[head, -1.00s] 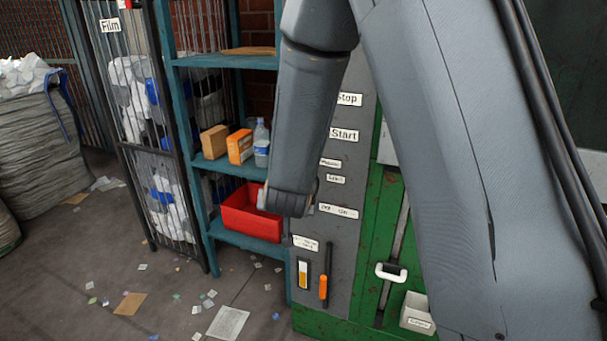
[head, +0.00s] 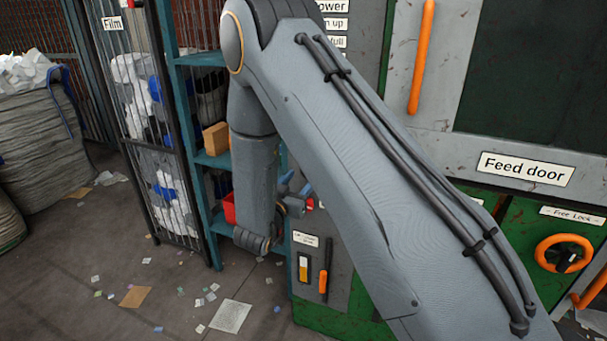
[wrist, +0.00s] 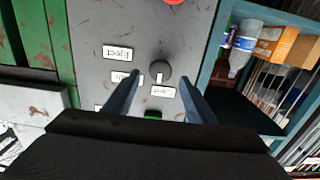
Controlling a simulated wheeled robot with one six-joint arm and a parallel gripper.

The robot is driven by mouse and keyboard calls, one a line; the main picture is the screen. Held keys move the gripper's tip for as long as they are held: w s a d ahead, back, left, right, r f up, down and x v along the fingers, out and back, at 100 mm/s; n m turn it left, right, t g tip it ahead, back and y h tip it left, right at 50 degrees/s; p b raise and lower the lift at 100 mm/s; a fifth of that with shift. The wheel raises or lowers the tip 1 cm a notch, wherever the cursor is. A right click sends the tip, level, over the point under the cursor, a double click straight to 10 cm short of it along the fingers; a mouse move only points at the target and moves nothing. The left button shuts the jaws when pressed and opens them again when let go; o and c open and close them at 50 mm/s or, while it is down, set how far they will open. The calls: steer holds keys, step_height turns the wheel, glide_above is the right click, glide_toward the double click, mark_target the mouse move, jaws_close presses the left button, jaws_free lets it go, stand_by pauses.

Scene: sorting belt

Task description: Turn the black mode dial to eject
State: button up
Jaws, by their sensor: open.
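The black mode dial (wrist: 160,70) is a dark round knob on the grey control panel in the wrist view. It sits between the tips of my gripper (wrist: 160,79), whose two blue-grey fingers are open on either side of it. I cannot tell how near the fingertips are to its surface. An upside-down Eject label (wrist: 117,53) is to its left, with two other labels beside and below it. I cannot tell which label the dial points to. In the head view my gripper (head: 296,190) shows partly at the panel, and the dial is hidden by my arm.
A red button (wrist: 173,2) and a green button (wrist: 153,114) are on the same panel. A blue shelf (wrist: 262,118) with a bottle and boxes stands beside it. In the head view an orange-handled lever (head: 323,282) is lower on the panel.

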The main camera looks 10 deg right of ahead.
steer(key=shift+x, duration=1.4)
steer(key=c, duration=1)
